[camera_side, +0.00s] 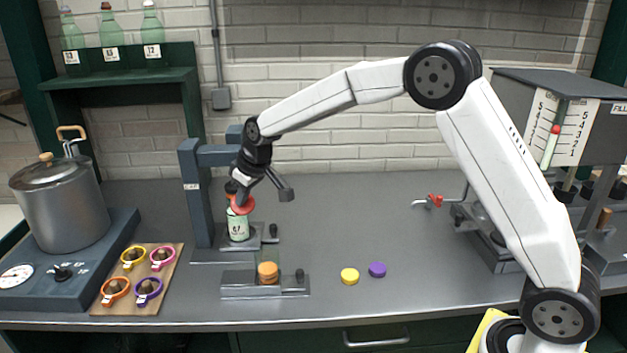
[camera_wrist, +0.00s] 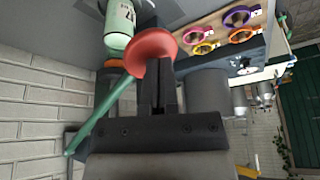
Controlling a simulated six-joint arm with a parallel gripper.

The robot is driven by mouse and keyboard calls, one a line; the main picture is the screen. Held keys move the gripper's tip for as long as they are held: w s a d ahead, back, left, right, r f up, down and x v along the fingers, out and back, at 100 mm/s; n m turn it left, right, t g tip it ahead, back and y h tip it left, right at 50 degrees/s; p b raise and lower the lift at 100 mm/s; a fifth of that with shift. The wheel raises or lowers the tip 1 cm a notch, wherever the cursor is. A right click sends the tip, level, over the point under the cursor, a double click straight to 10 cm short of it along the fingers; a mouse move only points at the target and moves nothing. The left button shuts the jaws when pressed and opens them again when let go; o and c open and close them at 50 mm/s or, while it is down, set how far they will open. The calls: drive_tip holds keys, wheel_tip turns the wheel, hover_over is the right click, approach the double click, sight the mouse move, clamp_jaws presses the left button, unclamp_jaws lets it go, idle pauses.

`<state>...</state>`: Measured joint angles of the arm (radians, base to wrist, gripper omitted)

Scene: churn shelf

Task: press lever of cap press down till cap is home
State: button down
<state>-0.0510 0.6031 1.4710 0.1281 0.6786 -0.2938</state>
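The cap press (camera_side: 197,190) is a blue-grey frame at the left of the bench. A pale green bottle (camera_side: 238,226) stands upright in it and also shows in the wrist view (camera_wrist: 119,25). An orange band, apparently the cap (camera_wrist: 114,63), is at the bottle's top; its seating is unclear. The lever is a green rod (camera_wrist: 95,117) with a red knob (camera_wrist: 150,46), which also shows in the side view (camera_side: 243,205). My gripper (camera_wrist: 160,70) has its fingers together, with the tips against or very near the knob; contact is partly hidden.
An orange cap stack (camera_side: 268,272) sits on a metal holder in front of the press. Yellow (camera_side: 349,276) and purple (camera_side: 377,269) caps lie to its right. A board with coloured rings (camera_side: 172,282) and a pot (camera_side: 62,205) stand left. The bench's middle is mostly clear.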

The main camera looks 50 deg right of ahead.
drive_tip(key=shift+f, duration=0.15)
drive_tip(key=shift+w+d+f, duration=0.15)
drive_tip(key=shift+f, duration=0.2)
drive_tip(key=shift+w+d+f, duration=0.1)
drive_tip(key=shift+f, duration=0.25)
drive_tip(key=shift+w+d+f, duration=0.15)
drive_tip(key=shift+d+f, duration=0.1)
drive_tip(key=shift+f, duration=0.45)
idle(0.4)
drive_tip(key=shift+w+d+r, duration=0.15)
drive_tip(key=shift+w+r, duration=0.05)
drive_tip(key=shift+r, duration=0.9)
drive_tip(key=shift+w+d+r, duration=0.15)
drive_tip(key=shift+r, duration=0.9)
